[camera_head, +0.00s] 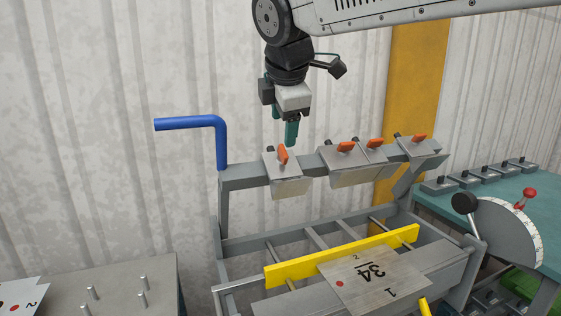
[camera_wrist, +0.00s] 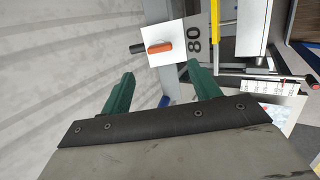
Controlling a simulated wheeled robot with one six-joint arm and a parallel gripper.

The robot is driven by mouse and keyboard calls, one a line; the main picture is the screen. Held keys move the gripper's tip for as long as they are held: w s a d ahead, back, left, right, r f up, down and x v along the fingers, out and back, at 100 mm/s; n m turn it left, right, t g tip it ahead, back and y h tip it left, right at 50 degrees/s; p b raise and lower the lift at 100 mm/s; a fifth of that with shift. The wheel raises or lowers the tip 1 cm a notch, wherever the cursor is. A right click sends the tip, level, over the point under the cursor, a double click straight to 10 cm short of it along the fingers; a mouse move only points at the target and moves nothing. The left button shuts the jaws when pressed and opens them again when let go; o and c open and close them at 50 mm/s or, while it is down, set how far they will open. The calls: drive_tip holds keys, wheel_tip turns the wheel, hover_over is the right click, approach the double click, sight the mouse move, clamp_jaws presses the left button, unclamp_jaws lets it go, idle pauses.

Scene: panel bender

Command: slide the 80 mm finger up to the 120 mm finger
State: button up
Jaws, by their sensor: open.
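The 80 mm finger (camera_wrist: 178,32) is a pale plate marked 80 with an orange lever (camera_wrist: 159,47), ahead of my open fingertips in the wrist view. In the head view, the leftmost finger (camera_head: 289,187) sits alone on the grey beam, its orange lever (camera_head: 283,154) raised. My gripper (camera_head: 291,133) points down just above that lever, open and empty; it also shows in the wrist view (camera_wrist: 161,72). To the right, past a gap, stand several more fingers; the nearest is a wider one (camera_head: 350,176). Their markings cannot be read, so I cannot tell which is the 120 mm finger.
A blue bent handle (camera_head: 221,140) rises at the beam's left end. Below are a yellow bar (camera_head: 290,272) and a sheet marked 34 (camera_head: 385,288). A dial with a red knob (camera_head: 529,194) stands right. The beam's gap (camera_head: 311,162) is clear.

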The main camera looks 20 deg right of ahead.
sight(273, 150)
drive_tip(key=shift+c, duration=1.2)
drive_tip(key=shift+w+m, duration=0.15)
drive_tip(key=shift+m, duration=0.15)
drive_tip(key=shift+c, duration=1.2)
drive_tip(key=w+m, duration=0.1)
drive_tip(key=m, duration=0.1)
drive_tip(key=w+d+f+m+g+y, duration=0.1)
drive_tip(key=w+m, duration=0.1)
drive_tip(key=m, duration=0.1)
drive_tip(key=w+d+m+y, duration=0.1)
drive_tip(key=m, duration=0.2)
drive_tip(key=shift+w+f+g, duration=0.2)
drive_tip(key=shift+f+g, duration=0.1)
drive_tip(key=shift+f, duration=0.05)
drive_tip(key=w+m, duration=0.1)
drive_tip(key=m, duration=0.1)
drive_tip(key=w+d+m+y, duration=0.1)
drive_tip(key=m, duration=0.1)
drive_tip(key=w+m+y, duration=0.1)
drive_tip(key=w+m, duration=0.1)
drive_tip(key=m, duration=0.1)
drive_tip(key=shift+d+f, duration=0.3)
drive_tip(key=shift+d, duration=0.05)
drive_tip(key=shift+w+m+g, duration=0.3)
drive_tip(key=shift+m, duration=0.2)
drive_tip(key=x, duration=0.7)
drive_tip(key=shift+w+a+f, duration=0.1)
drive_tip(key=shift+w+f, duration=0.1)
drive_tip(key=shift+f, duration=0.15)
drive_tip(key=shift+c, duration=0.3)
